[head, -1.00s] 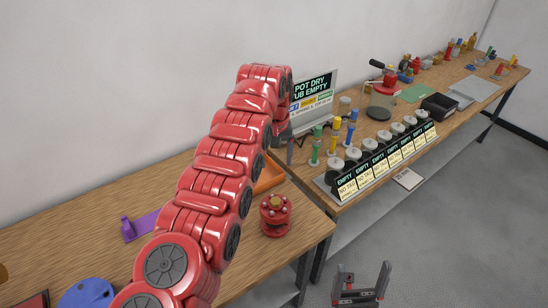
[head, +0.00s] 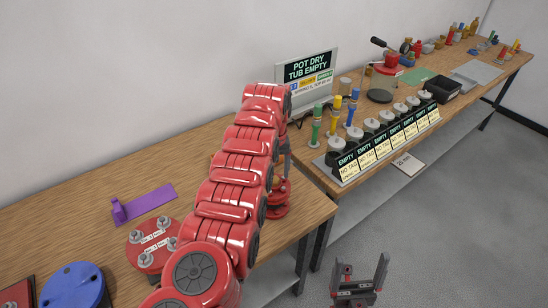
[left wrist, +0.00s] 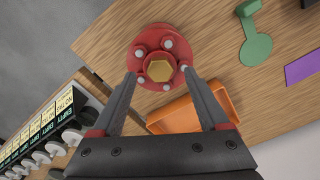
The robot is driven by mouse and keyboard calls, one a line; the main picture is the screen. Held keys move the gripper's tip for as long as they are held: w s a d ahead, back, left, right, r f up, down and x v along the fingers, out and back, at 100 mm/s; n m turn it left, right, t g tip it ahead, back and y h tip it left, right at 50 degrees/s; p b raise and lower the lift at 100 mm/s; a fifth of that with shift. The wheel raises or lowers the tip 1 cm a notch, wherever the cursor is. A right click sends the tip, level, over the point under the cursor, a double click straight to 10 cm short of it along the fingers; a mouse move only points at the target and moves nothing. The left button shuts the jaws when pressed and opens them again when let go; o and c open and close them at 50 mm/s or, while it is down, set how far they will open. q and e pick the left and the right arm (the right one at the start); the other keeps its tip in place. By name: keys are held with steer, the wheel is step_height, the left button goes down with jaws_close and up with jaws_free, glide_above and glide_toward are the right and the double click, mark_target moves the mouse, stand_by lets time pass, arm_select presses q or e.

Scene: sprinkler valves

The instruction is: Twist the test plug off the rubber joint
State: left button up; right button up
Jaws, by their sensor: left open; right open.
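The rubber joint (left wrist: 146,47) is a red round flanged piece with several grey bolts. It stands on the wooden table near its right corner. The test plug (left wrist: 160,71) is a brass-coloured hex at its centre, seen from above in the left wrist view. In the head view my left arm partly covers the joint (head: 279,200) and hides the plug. My left gripper (left wrist: 159,74) is open, its fingers pointing at the joint with the plug showing between the tips; contact cannot be told. My right gripper (head: 359,283) is open and empty over the floor.
An orange tray (left wrist: 158,124) lies close to the joint. A green tag (left wrist: 255,42) and a purple piece (head: 145,202) lie on the table. A red disc with bolts (head: 154,242) and a blue disc (head: 72,287) stand at front left. A second bench holds a row of labelled holders (head: 385,142).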

mark_target(274, 180)
arm_select(q)
step_height(274, 180, down, 2)
steer(key=shift+a+f, duration=0.1)
steer(key=shift+f, duration=0.45)
jaws_close()
stand_by(0.4)
steer(key=shift+f+n+b, duration=0.15)
steer(key=shift+n+b, duration=0.3)
steer(key=shift+n, duration=0.05)
steer(key=shift+n+b, duration=0.5)
steer(key=shift+n, duration=0.2)
